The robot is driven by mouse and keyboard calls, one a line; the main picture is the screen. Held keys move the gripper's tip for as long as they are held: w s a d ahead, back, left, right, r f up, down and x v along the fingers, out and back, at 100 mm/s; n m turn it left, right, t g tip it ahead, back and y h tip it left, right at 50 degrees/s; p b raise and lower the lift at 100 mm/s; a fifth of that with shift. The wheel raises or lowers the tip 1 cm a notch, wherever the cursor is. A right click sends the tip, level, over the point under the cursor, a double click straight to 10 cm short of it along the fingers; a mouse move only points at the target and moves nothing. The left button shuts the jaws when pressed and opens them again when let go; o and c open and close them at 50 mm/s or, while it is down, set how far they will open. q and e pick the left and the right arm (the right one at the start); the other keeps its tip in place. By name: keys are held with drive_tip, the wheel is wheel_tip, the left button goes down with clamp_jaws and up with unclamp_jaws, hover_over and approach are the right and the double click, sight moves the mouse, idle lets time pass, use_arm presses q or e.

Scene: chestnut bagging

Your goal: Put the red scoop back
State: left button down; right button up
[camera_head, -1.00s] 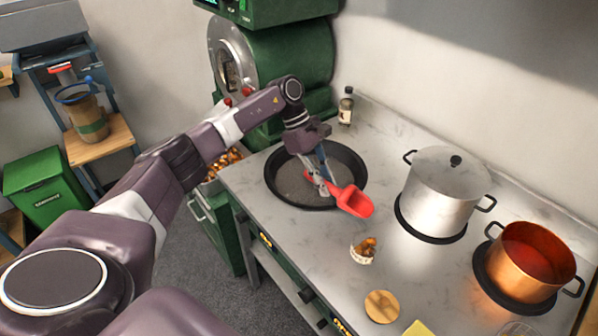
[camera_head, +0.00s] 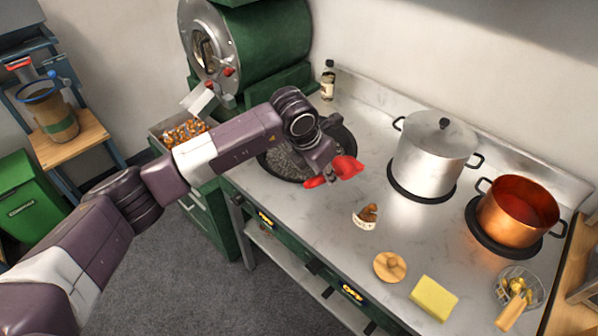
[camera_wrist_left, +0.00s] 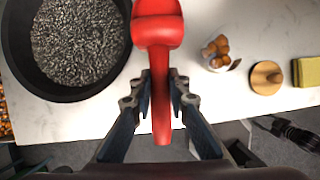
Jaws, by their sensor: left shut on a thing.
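The red scoop (camera_head: 347,167) is held in my left gripper (camera_head: 328,174), near the right rim of the black pan. In the left wrist view the scoop (camera_wrist_left: 158,28) points away from me, and its handle lies between the fingers of my left gripper (camera_wrist_left: 160,92), which are shut on it. The scoop's bowl is beyond the fingertips, beside the pan (camera_wrist_left: 112,84) of dark grains. In the head view my left arm hides part of the pan (camera_head: 350,146). My right gripper is not in view.
A lidded steel pot (camera_head: 428,158) and a copper pot (camera_head: 508,218) stand on the right of the counter. A small cup of chestnuts (camera_head: 363,222), a wooden lid (camera_head: 389,267) and a yellow sponge (camera_head: 433,298) lie nearer. A chestnut tray (camera_head: 158,136) sits below the green roaster (camera_head: 285,50).

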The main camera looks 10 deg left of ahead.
use_arm(q)
drive_tip(key=shift+s+d+r, duration=0.1)
drive_tip(key=shift+s, duration=0.1)
drive_tip(key=shift+d+f+b, duration=0.1)
drive_tip(key=shift+f+b, duration=0.3)
drive_tip(key=shift+f, duration=0.45)
wheel_tip(320, 180, down, 7)
drive_tip(key=b, duration=0.3)
drive_tip(key=shift+r+b, duration=0.1)
drive_tip(key=shift+b, duration=0.25)
drive_tip(key=shift+f, duration=0.25)
drive_tip(key=shift+f+b, duration=0.4)
drive_tip(key=shift+b, duration=0.25)
drive_tip(key=c, duration=1.8)
unclamp_jaws()
drive_tip(key=shift+o, duration=0.2)
